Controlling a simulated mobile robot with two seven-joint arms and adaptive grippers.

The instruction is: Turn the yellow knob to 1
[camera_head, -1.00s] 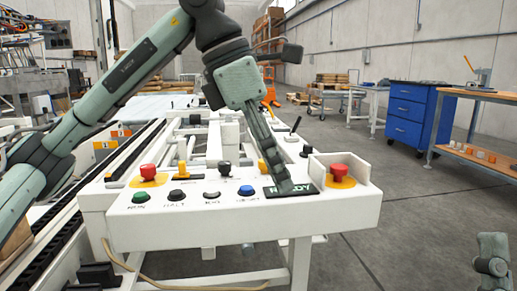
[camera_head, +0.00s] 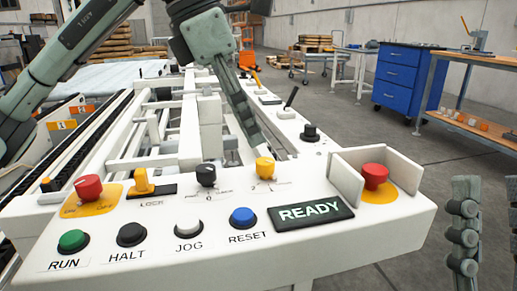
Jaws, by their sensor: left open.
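The yellow knob (camera_head: 264,167) stands on the white control panel (camera_head: 330,245), left of and behind the lit READY display (camera_head: 310,212). Small marks are printed around its base; I cannot read for sure which one it points to. My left gripper (camera_head: 252,138) reaches down from above, its fingers just behind and above the knob. It is open, seen nearly edge-on, and looks apart from the knob. Part of my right gripper (camera_head: 466,225) shows at the right edge, beyond the panel; its jaw opening is not clear.
A black knob (camera_head: 206,175) stands left of the yellow one, then a yellow lock switch (camera_head: 142,182). Red mushroom buttons stand at the left (camera_head: 88,188) and right (camera_head: 374,176). A front row holds the RUN (camera_head: 73,241), HALT, JOG and RESET buttons.

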